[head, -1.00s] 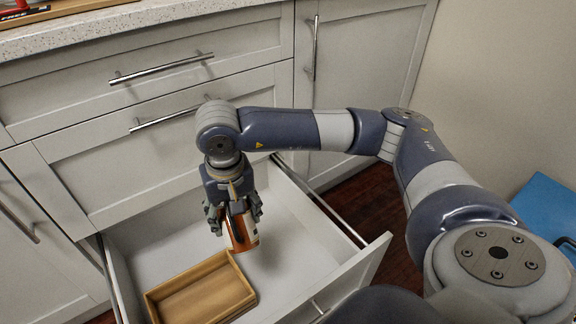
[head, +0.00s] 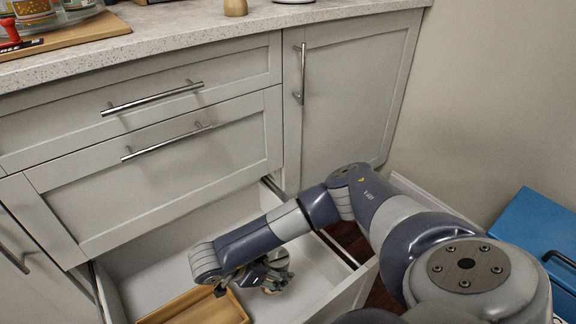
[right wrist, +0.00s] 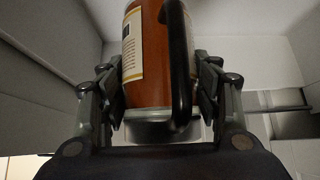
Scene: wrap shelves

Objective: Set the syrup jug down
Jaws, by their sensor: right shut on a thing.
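My right gripper (head: 277,275) is low inside the open drawer (head: 160,268), beside the wooden tray. In the right wrist view, my right gripper (right wrist: 160,88) is shut on the syrup jug (right wrist: 148,55), with a finger on each side. The jug is amber, with a cream label, a black handle facing the camera and a pale end toward the palm. In the head view the jug is hidden by the gripper and arm, so I cannot tell whether it touches the drawer floor. My left gripper is not in view.
A wooden tray (head: 200,306) lies in the drawer, left of my gripper. Drawer fronts with bar handles stand behind, under a speckled countertop (head: 180,38) holding several items. A blue case (head: 530,235) is at the right. Drawer floor behind the tray is clear.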

